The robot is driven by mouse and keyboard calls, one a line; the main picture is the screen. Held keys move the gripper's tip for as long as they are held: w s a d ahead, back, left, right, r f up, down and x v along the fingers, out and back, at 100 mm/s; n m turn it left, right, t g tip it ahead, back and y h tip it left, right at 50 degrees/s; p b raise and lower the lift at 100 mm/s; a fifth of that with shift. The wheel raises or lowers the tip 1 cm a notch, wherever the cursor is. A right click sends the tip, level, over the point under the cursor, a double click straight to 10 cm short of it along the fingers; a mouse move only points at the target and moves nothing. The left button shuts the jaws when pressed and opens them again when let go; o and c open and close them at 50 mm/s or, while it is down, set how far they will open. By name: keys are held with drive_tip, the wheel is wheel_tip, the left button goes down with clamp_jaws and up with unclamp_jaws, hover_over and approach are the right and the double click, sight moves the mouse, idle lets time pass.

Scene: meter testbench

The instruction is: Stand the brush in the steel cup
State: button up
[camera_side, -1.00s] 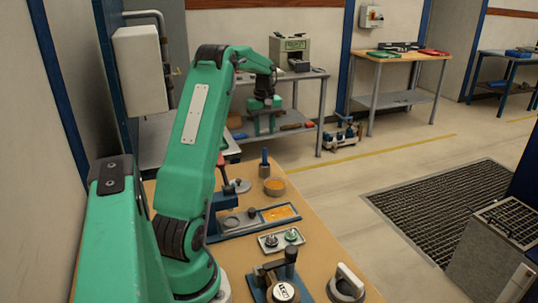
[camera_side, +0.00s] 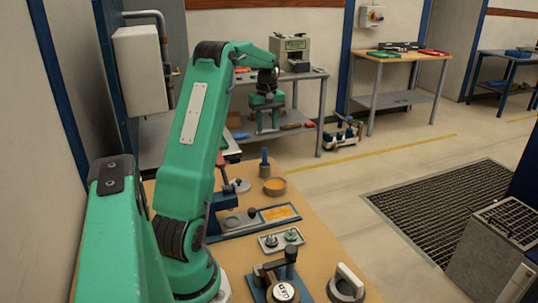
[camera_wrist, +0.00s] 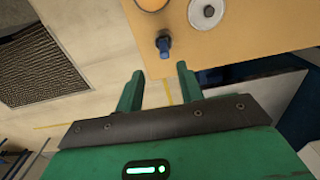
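The blue-handled brush (camera_side: 264,155) stands upright near the far end of the bench, its lower end appearing to sit in a small grey steel cup (camera_side: 264,171). In the wrist view the blue handle (camera_wrist: 165,50) points towards the camera near the bench edge, with the dark grey cup rim around its base hard to make out. My gripper (camera_side: 268,129) is above and beyond the brush in the side view, fingers pointing down. In the wrist view my gripper (camera_wrist: 158,74) has its green fingers apart with nothing between them, and the brush is beyond the tips.
A bowl of orange material (camera_side: 275,187) stands close to the cup. A blue fixture with an orange-filled tray (camera_side: 279,213), a small tray with two knobs (camera_side: 281,240) and a round-faced device (camera_side: 283,291) stand nearer. Floor lies past the bench edge.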

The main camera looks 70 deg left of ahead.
drive_tip(key=w+d+r+m+t+y, duration=0.1)
drive_tip(key=d+r+m, duration=0.35)
drive_tip(key=d, duration=0.75)
drive_tip(key=d+r+m+t, duration=0.1)
drive_tip(key=d+r+m, duration=0.35)
drive_tip(key=d, duration=0.85)
drive_tip(key=s+d+f+m+t, duration=0.1)
drive_tip(key=s+d+m, duration=0.3)
drive_tip(key=s+d, duration=0.2)
drive_tip(key=s+d+f+m+t+h, duration=0.1)
drive_tip(key=s+d+m, duration=0.3)
drive_tip(key=d, duration=0.7)
drive_tip(key=s+f+t, duration=0.1)
drive_tip(key=s, duration=0.1)
drive_tip(key=shift+s+d+m, duration=0.15)
drive_tip(key=shift+s+m, duration=0.15)
